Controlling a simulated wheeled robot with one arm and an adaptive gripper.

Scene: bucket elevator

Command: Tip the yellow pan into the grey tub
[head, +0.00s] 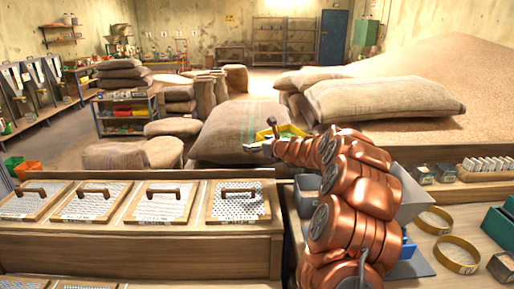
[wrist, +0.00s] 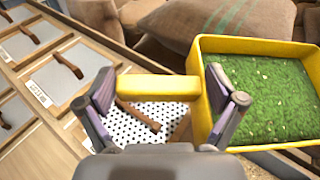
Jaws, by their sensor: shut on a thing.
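The yellow pan (wrist: 198,112) is at the right of the wrist view, filled with green, grassy-looking material with pale specks. A yellow bar (wrist: 158,88) at the pan's left side lies between the fingers of my gripper (wrist: 160,86), which is shut on it. In the head view the pan (head: 292,130) shows as a small yellow strip behind my arm, with my gripper (head: 262,146) at its left. A grey tub (head: 308,183) stands below on the bench, partly hidden by my arm.
Framed perforated screens with brown handles (head: 239,200) line the bench at left. Full sacks (head: 235,130) lie behind. Yellow rings (head: 457,252), small grey boxes and a grey hopper-like piece (head: 412,200) are at right. A large grain heap (head: 440,75) rises beyond.

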